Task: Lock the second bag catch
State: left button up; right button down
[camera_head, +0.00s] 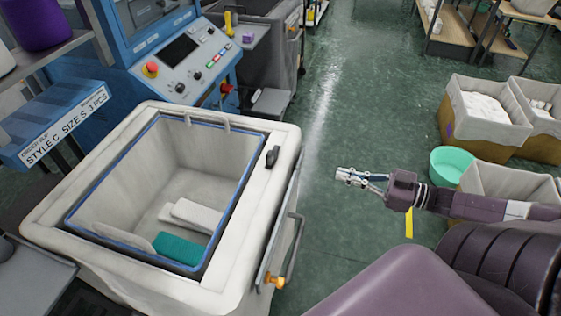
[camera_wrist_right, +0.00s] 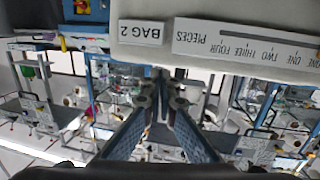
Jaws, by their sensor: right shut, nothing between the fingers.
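The off-white bag cart (camera_head: 258,236) stands at the lower left in the head view, its open mouth edged in blue. A small black catch (camera_head: 272,157) sits on its right rim; I cannot tell whether it is locked. A teal folded piece (camera_head: 180,249) and pale pieces (camera_head: 192,216) lie inside. My right gripper (camera_head: 341,176) is shut and empty, over the floor to the right of the cart, apart from it. The right wrist view shows its fingers (camera_wrist_right: 168,98) below an upside-down "BAG 2" label (camera_wrist_right: 141,33). My left gripper is not in view.
A blue machine panel (camera_head: 185,65) with a red button stands behind the cart. A metal handle (camera_head: 277,250) with an orange knob projects from the cart's right side. Lined boxes (camera_head: 478,145) and a green tub (camera_head: 448,163) stand at the right. Green floor is clear between.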

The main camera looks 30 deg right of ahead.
jog(key=a+r+y, duration=0.1)
jog(key=a+r, duration=0.1)
jog(key=a+r+n+g+y, duration=0.1)
jog(key=r, duration=0.1)
jog(key=shift+a+r+y, duration=0.15)
jog(key=shift+a+y, duration=0.15)
jog(key=shift+a, duration=0.1)
jog(key=b, duration=0.2)
send_near(273, 157)
jog(key=x, duration=0.5)
jog(key=shift+w+a+r, duration=0.1)
jog(key=shift+w, duration=0.1)
jog(key=shift+x, duration=0.8)
jog(key=shift+a+p, duration=0.2)
jog(key=shift+p, duration=0.45)
jog(key=shift+t+h, duration=0.4)
jog(key=shift+h, duration=0.1)
